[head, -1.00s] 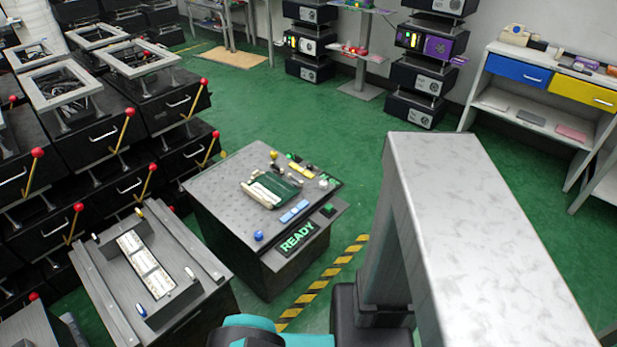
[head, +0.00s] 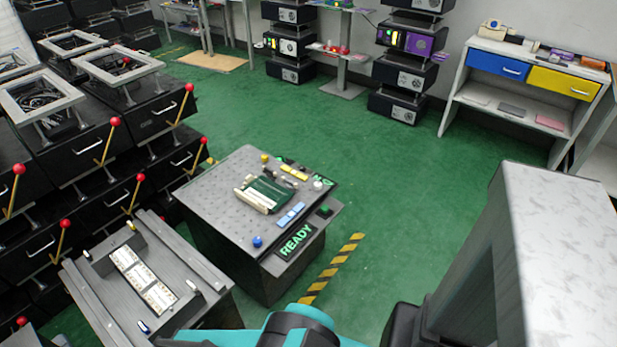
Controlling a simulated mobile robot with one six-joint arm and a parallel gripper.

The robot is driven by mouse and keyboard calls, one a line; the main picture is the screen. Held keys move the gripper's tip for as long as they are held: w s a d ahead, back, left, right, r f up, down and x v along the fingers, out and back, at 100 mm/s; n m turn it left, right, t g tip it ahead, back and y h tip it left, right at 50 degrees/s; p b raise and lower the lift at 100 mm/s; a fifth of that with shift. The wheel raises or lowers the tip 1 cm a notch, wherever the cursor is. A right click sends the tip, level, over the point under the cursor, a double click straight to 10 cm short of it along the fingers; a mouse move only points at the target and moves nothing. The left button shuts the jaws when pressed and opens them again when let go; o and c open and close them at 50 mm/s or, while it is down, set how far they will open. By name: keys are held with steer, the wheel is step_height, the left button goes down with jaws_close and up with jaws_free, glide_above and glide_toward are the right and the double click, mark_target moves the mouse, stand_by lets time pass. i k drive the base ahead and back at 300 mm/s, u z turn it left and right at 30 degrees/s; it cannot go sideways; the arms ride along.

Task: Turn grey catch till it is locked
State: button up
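No grey catch can be picked out for certain at this distance. The grey fixture (head: 205,262) at the lower left has a pale panel (head: 143,281) set in a channel. Small levers stand around it: a yellow one (head: 131,226) at the back, a whitish one (head: 192,287) at the right, and a blue-and-white one (head: 143,327) at the front. I cannot tell their lock state. A teal and black part of my arm shows at the bottom edge, right of this fixture. My gripper is not in view.
A dark bench (head: 215,190) with a green device and a lit READY sign (head: 296,242) stands beside the fixture. Black drawer units (head: 110,140) with red-knobbed levers fill the left. A shelf unit (head: 525,85) stands back right. Green floor (head: 400,170) is open in the middle.

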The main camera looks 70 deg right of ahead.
mark_target(291, 184)
steer(key=u, duration=0.1)
steer(key=k, duration=0.2)
steer(key=z, duration=2.3)
steer(key=k, duration=0.95)
steer(key=u, duration=0.15)
steer(key=i, duration=0.75)
